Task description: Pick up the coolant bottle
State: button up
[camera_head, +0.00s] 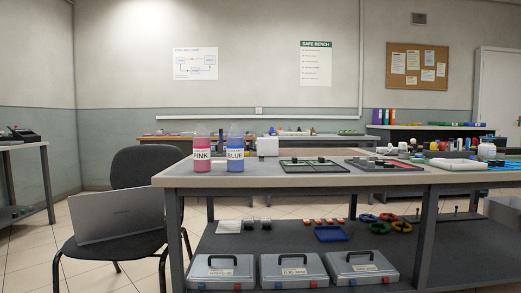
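Two coolant bottles stand upright side by side near the left end of the workbench (300,182). The pink bottle (201,163) holds pink liquid and has a white label reading PINK. The blue bottle (235,164), just to its right, holds blue liquid and has a label reading BLUE. Both have clear upper parts. A small gap shows between them. My gripper is not in view.
A small white box (267,146) stands right of the bottles, and trays (315,168) lie farther right.

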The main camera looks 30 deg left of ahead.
aim_at(236, 152)
jog(key=u, duration=0.15)
jog(key=i, duration=0.75)
jog(key=u, duration=0.8)
jog(key=i, duration=0.65)
jog(key=u, duration=0.55)
